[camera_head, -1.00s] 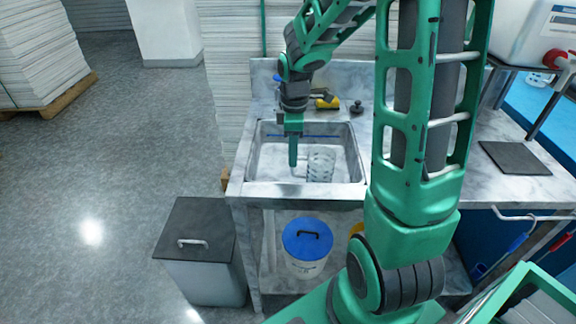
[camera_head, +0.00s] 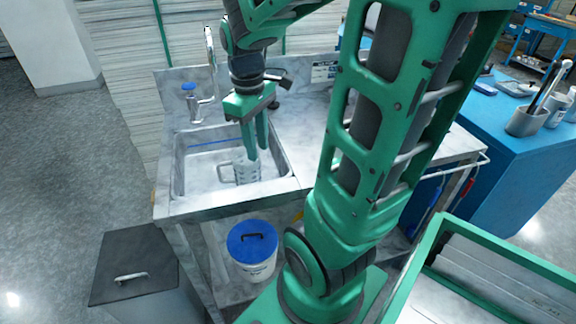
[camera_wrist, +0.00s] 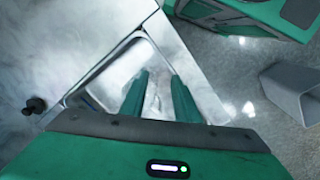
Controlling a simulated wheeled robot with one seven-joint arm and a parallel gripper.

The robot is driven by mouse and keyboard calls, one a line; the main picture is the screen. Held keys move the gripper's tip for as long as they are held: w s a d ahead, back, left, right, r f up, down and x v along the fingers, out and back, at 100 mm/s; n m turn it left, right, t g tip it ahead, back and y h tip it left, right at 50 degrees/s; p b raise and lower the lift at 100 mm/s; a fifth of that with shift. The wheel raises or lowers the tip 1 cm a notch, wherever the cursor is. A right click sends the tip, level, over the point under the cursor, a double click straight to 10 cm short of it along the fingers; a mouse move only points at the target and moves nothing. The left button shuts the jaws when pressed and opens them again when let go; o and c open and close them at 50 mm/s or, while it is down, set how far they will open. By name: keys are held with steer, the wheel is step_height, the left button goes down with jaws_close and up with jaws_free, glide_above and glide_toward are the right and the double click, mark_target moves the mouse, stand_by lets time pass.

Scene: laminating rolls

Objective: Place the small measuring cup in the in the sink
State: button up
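The clear measuring cup (camera_head: 244,174) stands in the grey metal sink (camera_head: 182,176), with its handle toward the left. My gripper (camera_head: 257,152) points down into the sink, its two green fingers apart, with the tips at the cup's upper rim. I cannot tell whether they touch it. In the wrist view my gripper (camera_wrist: 159,92) also has its fingers spread. A faint pale shape shows between them over the sink, too unclear to make out as the cup.
A faucet (camera_head: 209,80) with a blue knob stands at the sink's back left. The counter right of the sink is largely clear. A grey bin (camera_head: 135,270) and a blue-lidded bucket (camera_head: 252,250) are below. A blue table (camera_head: 500,110) is at the right.

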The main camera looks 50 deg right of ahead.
steer(key=s+m, duration=0.8)
steer(key=s, duration=0.4)
steer(key=shift+a+f+m+y, duration=0.2)
steer(key=shift+a+m+y, duration=0.1)
steer(key=shift+a+y, duration=0.1)
steer(key=shift+w+f, duration=0.25)
steer(key=shift+w, duration=0.25)
steer(key=shift+d, duration=0.1)
